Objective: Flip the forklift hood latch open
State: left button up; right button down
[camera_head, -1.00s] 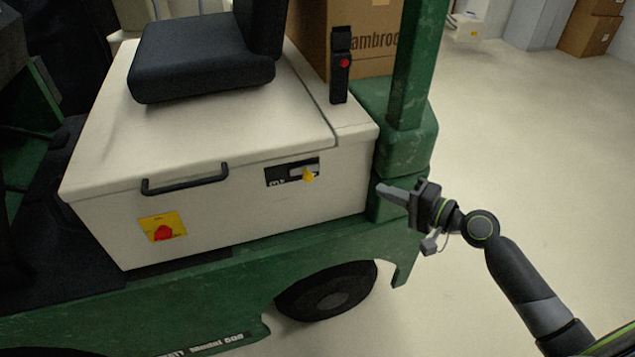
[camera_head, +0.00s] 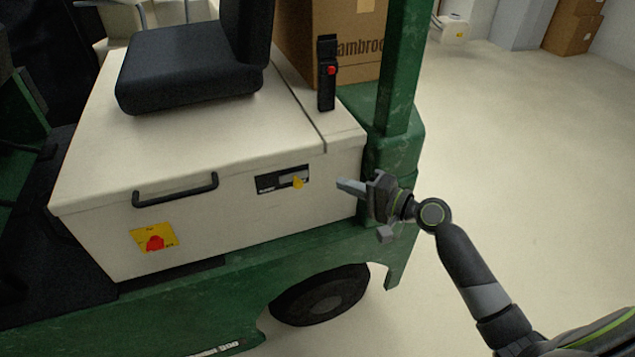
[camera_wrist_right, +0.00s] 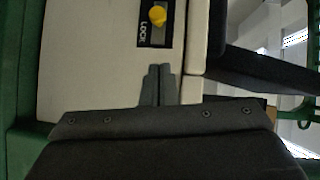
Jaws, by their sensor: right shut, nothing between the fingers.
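The hood latch (camera_head: 298,182) is a small yellow knob on a black plate (camera_head: 268,184) with a light strip, on the side of the forklift's cream hood (camera_head: 230,226). The knob also shows at the top of the right wrist view (camera_wrist_right: 157,16), beside the lettering "LOCK". My right gripper (camera_head: 340,185) is shut and empty, to the right of the latch and apart from it in the head view. Its two fingertips (camera_wrist_right: 158,68) lie together below the plate in the wrist view. My left gripper is in neither view.
A black handle bar (camera_head: 175,190) and a yellow plate with a red knob (camera_head: 154,238) are left of the latch. A black seat (camera_head: 190,68) and a black stalk with a red button (camera_head: 327,72) stand above. A green post (camera_head: 400,75) rises behind my right gripper. Open floor lies to the right.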

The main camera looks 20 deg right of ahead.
aim_at(298, 178)
jog(key=shift+w+a+f+p, duration=0.25)
jog(key=shift+w+a, duration=0.3)
jog(key=shift+a, duration=0.5)
jog(key=shift+w+a+f+p, duration=0.1)
jog(key=shift+w+a+p, duration=0.15)
jog(key=shift+w+a, duration=0.55)
jog(key=shift+w+a+f+p, duration=0.2)
jog(key=shift+w+a+p, duration=0.1)
jog(key=shift+a, duration=0.95)
jog(key=a+p, duration=0.1)
jog(key=a, duration=0.3)
jog(key=shift+s, duration=0.15)
jog(key=shift+r, duration=0.1)
